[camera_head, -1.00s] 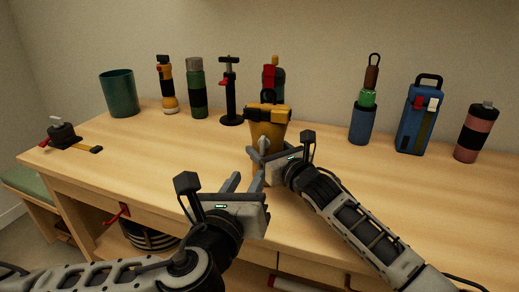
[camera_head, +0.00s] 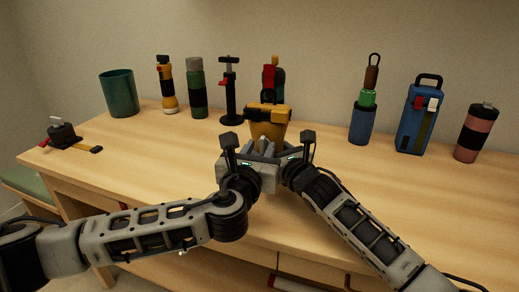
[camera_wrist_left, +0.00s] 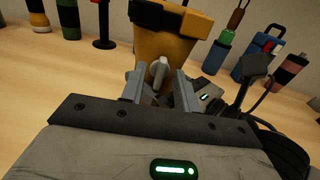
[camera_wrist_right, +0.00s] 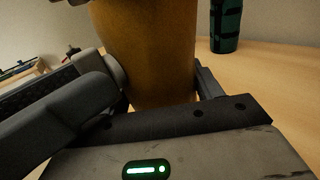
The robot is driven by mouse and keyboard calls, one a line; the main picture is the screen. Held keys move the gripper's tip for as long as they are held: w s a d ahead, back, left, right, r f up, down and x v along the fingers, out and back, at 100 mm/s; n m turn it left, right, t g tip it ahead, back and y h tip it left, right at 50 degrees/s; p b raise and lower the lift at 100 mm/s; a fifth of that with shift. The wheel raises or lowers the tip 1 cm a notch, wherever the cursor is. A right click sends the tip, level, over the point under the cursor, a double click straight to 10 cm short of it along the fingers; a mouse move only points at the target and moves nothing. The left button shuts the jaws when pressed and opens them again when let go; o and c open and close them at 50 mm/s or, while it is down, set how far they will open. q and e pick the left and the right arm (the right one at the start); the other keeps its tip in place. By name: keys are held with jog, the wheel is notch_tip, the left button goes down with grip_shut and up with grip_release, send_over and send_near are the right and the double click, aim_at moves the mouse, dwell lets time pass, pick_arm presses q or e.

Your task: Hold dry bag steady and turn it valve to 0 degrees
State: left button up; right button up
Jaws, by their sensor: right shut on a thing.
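The dry bag (camera_head: 268,131) is a yellow tapered container with a black and yellow top, standing upright near the middle of the table. Its grey valve (camera_wrist_left: 158,72) sticks out of the front, facing me. My right gripper (camera_wrist_right: 152,85) is shut on the bag's body from the right side. My left gripper (camera_wrist_left: 160,88) is in front of the bag, its two fingers apart on either side of the valve; contact cannot be told. In the head view, the grippers hide the bag's lower part and most of the valve.
Behind the bag stand a red and green bottle (camera_head: 279,80), a black pump-like stand (camera_head: 229,95) and a green bottle (camera_head: 196,88). A blue box (camera_head: 416,120) and a pink bottle (camera_head: 475,134) stand at the right. The wooden table (camera_head: 150,165) is clear at front left.

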pick_arm(q)
jog(key=shift+w, duration=0.15)
grip_shut()
jog(key=shift+n, duration=0.3)
jog(key=n, duration=0.3)
jog(key=shift+a+n, duration=0.1)
jog(key=shift+n, duration=1.7)
